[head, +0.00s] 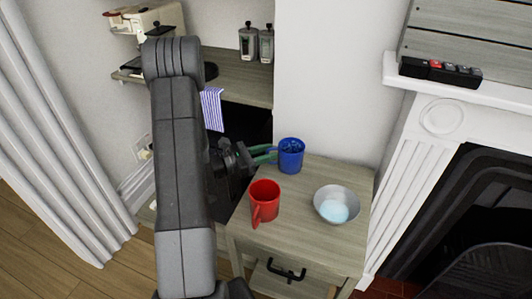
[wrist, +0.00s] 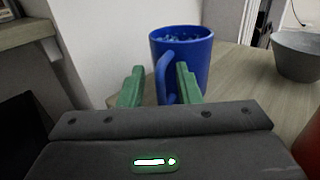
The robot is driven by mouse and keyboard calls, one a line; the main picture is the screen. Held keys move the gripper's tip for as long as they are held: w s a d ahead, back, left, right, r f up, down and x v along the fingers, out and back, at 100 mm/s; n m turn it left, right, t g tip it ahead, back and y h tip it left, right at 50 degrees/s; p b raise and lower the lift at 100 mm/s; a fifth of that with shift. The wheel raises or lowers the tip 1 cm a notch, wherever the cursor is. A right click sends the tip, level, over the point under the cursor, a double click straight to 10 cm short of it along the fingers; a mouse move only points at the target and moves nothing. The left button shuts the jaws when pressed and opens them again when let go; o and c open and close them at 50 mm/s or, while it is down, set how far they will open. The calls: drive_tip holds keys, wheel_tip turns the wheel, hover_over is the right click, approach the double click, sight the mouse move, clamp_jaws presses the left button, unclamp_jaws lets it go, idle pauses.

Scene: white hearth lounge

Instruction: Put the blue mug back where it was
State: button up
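The blue mug (head: 291,158) stands upright at the back left of the small wooden cabinet top (head: 300,213). Its inside looks patterned or filled with something blue. In the wrist view the mug (wrist: 188,58) is straight ahead, its handle (wrist: 162,76) turned toward me. My gripper (head: 262,154) has green fingers and reaches the mug from the left. In the wrist view my gripper (wrist: 160,84) is open, with the handle between the fingers, nearer the right one. I cannot tell whether that finger touches it.
A red mug (head: 265,200) stands in front of the blue mug. A grey bowl (head: 325,194) holding something pale blue is to the right. A shelf (head: 236,80) is behind on the left, with a striped cloth (head: 212,109) hanging. The white fireplace (head: 409,160) borders the right.

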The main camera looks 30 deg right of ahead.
drive_tip(key=shift+r, duration=0.2)
drive_tip(key=w+a, duration=0.1)
drive_tip(key=a, duration=1.1)
drive_tip(key=shift+w, duration=0.35)
drive_tip(key=shift+f, duration=0.1)
drive_tip(key=shift+c, duration=0.3)
idle(0.4)
